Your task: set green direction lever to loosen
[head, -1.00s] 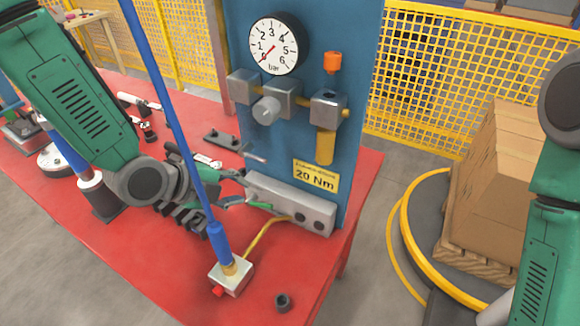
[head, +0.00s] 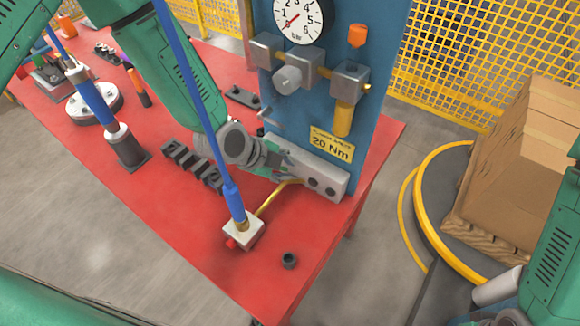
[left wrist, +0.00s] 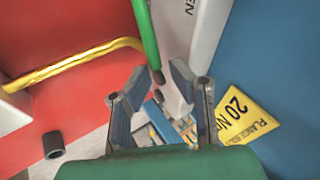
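The green direction lever (left wrist: 147,40) shows in the left wrist view as a thin green bar with a dark tip, in front of a pale housing. My left gripper (left wrist: 152,84) is open, its two fingers on either side of the lever's tip; I cannot tell whether they touch it. In the head view my left gripper (head: 284,164) is at the left end of the grey block (head: 325,181) at the foot of the blue panel. There the lever is mostly hidden by the gripper. My right arm shows at the right edge, but its gripper is not visible.
A blue hose-like rod rises from a white block (head: 243,234), with a yellow pipe (head: 272,203) running to the grey block. A dark nut (head: 289,260) lies on the red table (head: 190,238). A yellow 20 Nm label (head: 331,145) is on the blue panel (head: 375,95). Boxes stand at right.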

